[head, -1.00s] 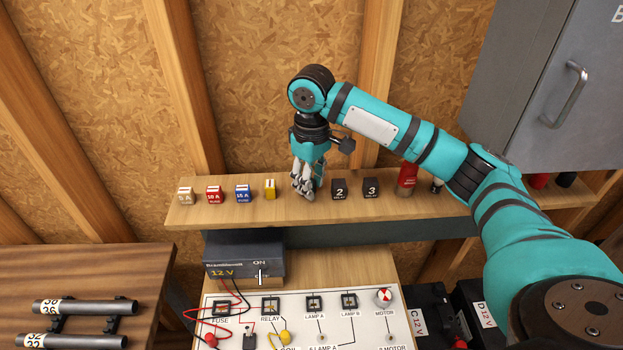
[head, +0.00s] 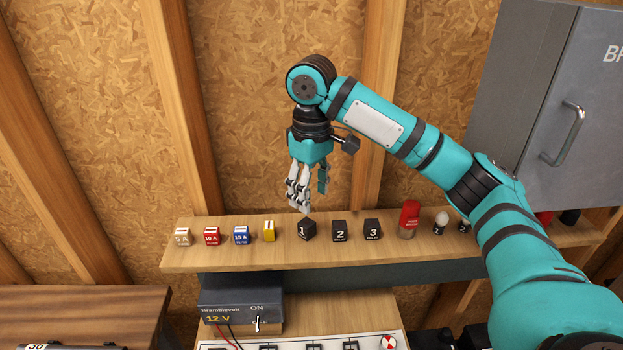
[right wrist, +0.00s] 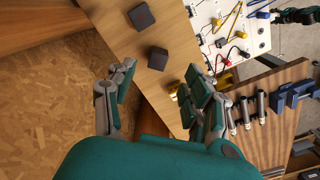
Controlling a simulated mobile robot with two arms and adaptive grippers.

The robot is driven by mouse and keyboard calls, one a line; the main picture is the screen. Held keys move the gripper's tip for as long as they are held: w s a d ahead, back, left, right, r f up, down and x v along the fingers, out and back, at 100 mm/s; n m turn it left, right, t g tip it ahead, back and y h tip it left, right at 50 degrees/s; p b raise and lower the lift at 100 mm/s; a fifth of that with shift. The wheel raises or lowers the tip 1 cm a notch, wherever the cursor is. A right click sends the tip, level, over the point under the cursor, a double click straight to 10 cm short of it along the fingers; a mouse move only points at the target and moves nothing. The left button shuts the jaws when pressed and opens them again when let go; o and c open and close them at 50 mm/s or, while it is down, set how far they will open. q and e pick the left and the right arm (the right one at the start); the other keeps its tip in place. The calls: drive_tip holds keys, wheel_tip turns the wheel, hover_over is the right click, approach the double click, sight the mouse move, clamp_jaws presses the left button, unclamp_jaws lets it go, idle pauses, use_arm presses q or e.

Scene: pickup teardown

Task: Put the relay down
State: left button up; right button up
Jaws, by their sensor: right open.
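Relay 1, a dark cube marked 1 (head: 306,230), stands on the wooden shelf (head: 425,250), turned slightly compared with its neighbours. My right gripper (head: 313,199) is open and empty just above it, apart from it. In the right wrist view relay 1 (right wrist: 157,58) lies just beyond the spread fingers of my right gripper (right wrist: 163,76). Relays 2 (head: 340,231) and 3 (head: 372,230) stand to its right. Part of what looks like my left gripper (right wrist: 292,16) shows small at the top right of the right wrist view; its jaws are unclear.
Left of relay 1 are a yellow part (head: 269,231) and blue (head: 241,235), red (head: 211,236) and tan (head: 182,237) fuses. A red cylinder (head: 409,218) and a bulb (head: 440,223) stand right. Below are a 12 V supply (head: 240,306) and the test board (right wrist: 232,35).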

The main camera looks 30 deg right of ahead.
drive_tip(key=shift+r, duration=1.9)
